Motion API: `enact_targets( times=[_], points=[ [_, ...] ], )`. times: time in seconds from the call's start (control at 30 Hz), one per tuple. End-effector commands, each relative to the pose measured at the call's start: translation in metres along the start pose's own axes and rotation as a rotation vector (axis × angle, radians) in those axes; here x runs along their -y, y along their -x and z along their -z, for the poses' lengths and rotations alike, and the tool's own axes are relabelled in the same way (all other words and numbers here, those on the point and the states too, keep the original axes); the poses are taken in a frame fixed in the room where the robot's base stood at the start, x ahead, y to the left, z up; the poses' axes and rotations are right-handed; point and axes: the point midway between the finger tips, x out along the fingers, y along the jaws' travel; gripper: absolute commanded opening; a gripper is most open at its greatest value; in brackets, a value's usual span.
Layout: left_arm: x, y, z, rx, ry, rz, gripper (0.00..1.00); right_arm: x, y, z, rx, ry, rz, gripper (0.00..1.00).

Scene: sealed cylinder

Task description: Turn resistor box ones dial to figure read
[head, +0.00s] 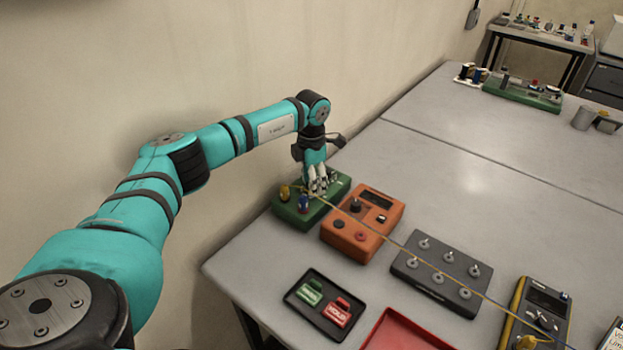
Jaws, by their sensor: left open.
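The resistor box appears to be the dark grey box (401,268) with several grey dials on top, right of the middle of the table. Its dial markings are too small to read, so I cannot tell which dial is the ones dial. My left gripper (317,190) is open, pointing down over the green box (290,212) at the table's left edge. It is well away from the grey box. I cannot tell whether its fingers touch anything on the green box. My right gripper is out of view.
An orange box (345,243) with a small display stands between the green and grey boxes. A yellow wire (385,238) crosses them towards a yellow meter (537,315). A black tray (294,299) holds green and red tags. A red tray (400,335) is in front.

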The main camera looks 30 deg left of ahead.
Motion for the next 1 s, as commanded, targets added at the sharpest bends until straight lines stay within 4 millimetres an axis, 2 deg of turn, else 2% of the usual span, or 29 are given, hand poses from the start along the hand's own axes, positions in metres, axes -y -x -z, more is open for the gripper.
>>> enact_targets(
  times=[0.3,0.67,1.0],
  points=[
    [0.0001,-0.0027,-0.0002,0.001,-0.001,0.000,0.48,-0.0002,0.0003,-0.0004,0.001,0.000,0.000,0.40],
    [0.0000,-0.0024,-0.0001,0.000,0.000,0.000,0.01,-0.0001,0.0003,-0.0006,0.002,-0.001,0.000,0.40],
    [-0.0001,-0.0033,-0.0001,0.001,-0.035,0.000,0.00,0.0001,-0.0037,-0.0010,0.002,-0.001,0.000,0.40]
  ],
)
